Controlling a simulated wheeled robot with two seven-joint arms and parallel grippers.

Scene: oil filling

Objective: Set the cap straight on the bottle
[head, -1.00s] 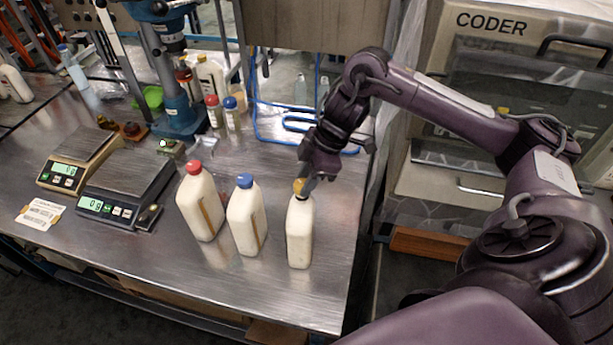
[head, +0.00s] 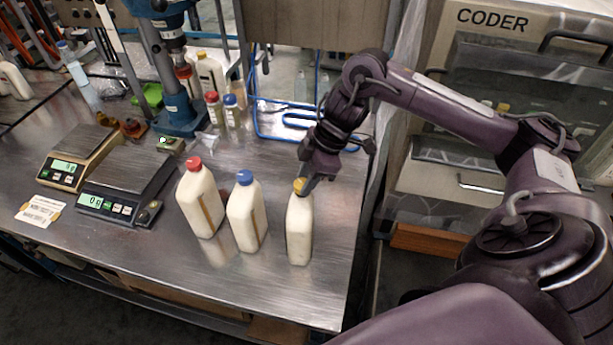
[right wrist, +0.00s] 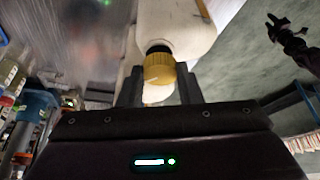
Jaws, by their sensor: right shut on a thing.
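The white bottle (head: 299,232) stands upright near the table's right edge. Its yellow cap (head: 299,186) is at its mouth. My right gripper (head: 306,184) comes down from above right and is shut on the cap. In the right wrist view the cap (right wrist: 159,68) sits between the two fingers, in front of the bottle (right wrist: 178,25). A dark band shows between cap and bottle there; I cannot tell whether the cap is fully seated. The cap looks close to in line with the bottle. My left gripper is not in the head view.
A blue-capped bottle (head: 246,215) and a red-capped bottle (head: 199,200) stand to the left. Two scales (head: 124,180) (head: 75,160) and a blue press (head: 178,110) are further left. The table's front and right edges are close to the bottle.

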